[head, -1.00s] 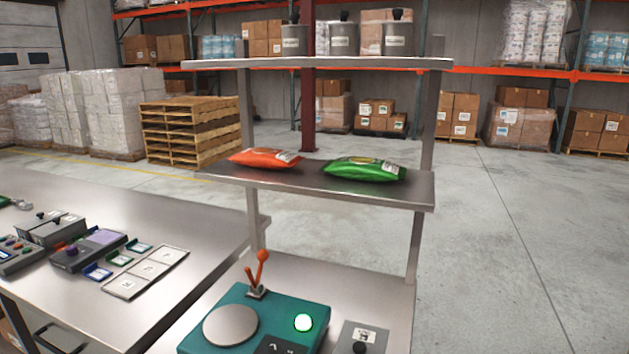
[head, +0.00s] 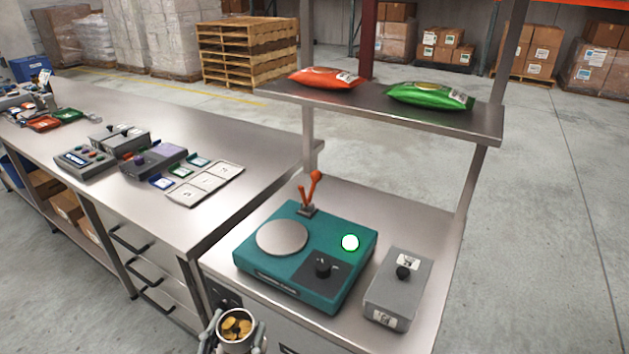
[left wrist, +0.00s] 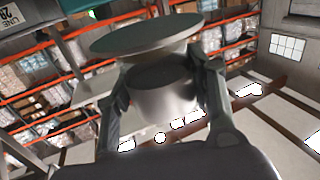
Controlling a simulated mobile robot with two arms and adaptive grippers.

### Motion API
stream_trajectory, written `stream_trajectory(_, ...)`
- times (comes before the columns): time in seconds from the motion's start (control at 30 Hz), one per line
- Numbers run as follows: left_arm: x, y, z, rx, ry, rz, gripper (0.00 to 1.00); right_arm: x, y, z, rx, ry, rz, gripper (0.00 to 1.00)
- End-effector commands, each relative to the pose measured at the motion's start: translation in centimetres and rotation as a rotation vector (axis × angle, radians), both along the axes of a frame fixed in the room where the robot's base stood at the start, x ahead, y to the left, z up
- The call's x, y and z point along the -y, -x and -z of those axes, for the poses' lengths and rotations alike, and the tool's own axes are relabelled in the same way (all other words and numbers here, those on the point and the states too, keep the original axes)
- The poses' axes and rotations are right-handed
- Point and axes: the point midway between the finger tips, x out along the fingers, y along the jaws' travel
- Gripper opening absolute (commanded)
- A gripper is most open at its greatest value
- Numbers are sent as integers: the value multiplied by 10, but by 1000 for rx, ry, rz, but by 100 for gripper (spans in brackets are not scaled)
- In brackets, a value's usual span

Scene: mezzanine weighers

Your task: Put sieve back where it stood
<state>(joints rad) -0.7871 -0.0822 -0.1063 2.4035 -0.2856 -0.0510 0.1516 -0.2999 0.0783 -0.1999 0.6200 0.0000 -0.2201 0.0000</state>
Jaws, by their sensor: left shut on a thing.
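A round metal cup (head: 237,325) with yellow-brown pieces inside is at the bottom of the head view. I cannot tell for sure whether it is the sieve; no other sieve is recognisable. My left gripper (head: 233,340) is shut on it, with a finger on each side, in front of the bench's front edge. In the left wrist view the cup's smooth metal side (left wrist: 165,92) shows between the fingers, and a wide round disc (left wrist: 148,36) overlaps it. My right gripper is not in view.
A teal scale (head: 308,257) with a round pan (head: 282,238) and an orange lever stands on the bench. A grey box (head: 398,290) with a black knob is right of it. A shelf (head: 478,128) above holds orange (head: 326,78) and green (head: 430,96) bags. Behind the scale the bench is clear.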

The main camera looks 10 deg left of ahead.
Motion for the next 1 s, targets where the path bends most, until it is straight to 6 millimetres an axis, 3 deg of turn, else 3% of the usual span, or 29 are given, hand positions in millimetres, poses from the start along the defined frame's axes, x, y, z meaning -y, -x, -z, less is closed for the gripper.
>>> stream_trajectory(0.17,9,-28,-4,12,-2,38,4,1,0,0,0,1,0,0)
stream_trajectory(0.57,35,-151,-36,12,-7,167,4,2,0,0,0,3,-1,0)
stream_trajectory(0.77,32,-213,-74,11,-7,190,4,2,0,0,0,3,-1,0)
stream_trajectory(1.0,12,-275,-136,10,-5,166,4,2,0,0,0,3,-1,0)
